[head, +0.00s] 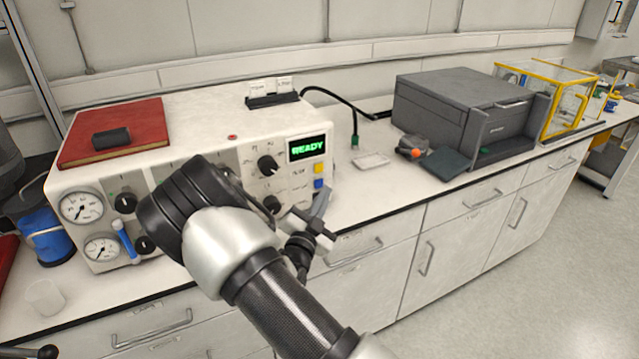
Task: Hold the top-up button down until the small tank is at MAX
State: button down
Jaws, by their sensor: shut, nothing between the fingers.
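The white reactor unit (205,125) stands on the counter. Its display (307,147) reads READY in green. A yellow button (319,169) and a blue button (319,183) sit below the display; I cannot read which is the top-up button. My arm covers the middle of the front panel. My gripper (321,203) appears dark and grey beyond the arm, near the panel's lower right corner. It looks shut and empty. Contact with any button is not visible.
Two gauges (82,207) and black knobs (267,165) are on the panel. A red book (115,132) lies on top of the unit. A dark printer-like box (462,108) and a yellow-framed case (560,90) stand to the right. A translucent cup (45,296) is at front left.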

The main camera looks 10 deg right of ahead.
jog(key=shift+s+d+p, duration=0.2)
jog(key=shift+s+p, duration=0.1)
jog(key=shift+s, duration=0.35)
jog(key=shift+s+d+p, duration=0.25)
jog(key=shift+s, duration=0.4)
jog(key=shift+s+d+p, duration=0.2)
jog(key=shift+s+p, duration=0.1)
jog(key=shift+s, duration=0.35)
jog(key=s+d+r+m+g+h+p, duration=0.4)
jog(key=s+d+r+m+g+h, duration=0.5)
jog(key=m, duration=1.1)
jog(key=s+d+r+m+g+y+p, duration=0.1)
jog(key=s+d+r+m+g+y, duration=0.25)
jog(key=s+m, duration=0.3)
jog(key=s+d+r+m+g+y+p, duration=0.1)
jog(key=s+d+r+m+g+y, duration=0.3)
jog(key=m, duration=0.4)
jog(key=s+a+r+m+t+y+p, duration=0.2)
jog(key=s+a+r+m+y, duration=0.3)
jog(key=m, duration=0.7)
jog(key=s+a+r+m+t+y+p, duration=0.2)
jog(key=s+a+r+m+y, duration=0.3)
jog(key=a+r+m, duration=0.5)
jog(key=s+m+p, duration=0.1)
jog(key=s+m, duration=0.1)
jog(key=shift+s+a+m+t+p, duration=0.3)
jog(key=shift+a+m+t+p, duration=0.05)
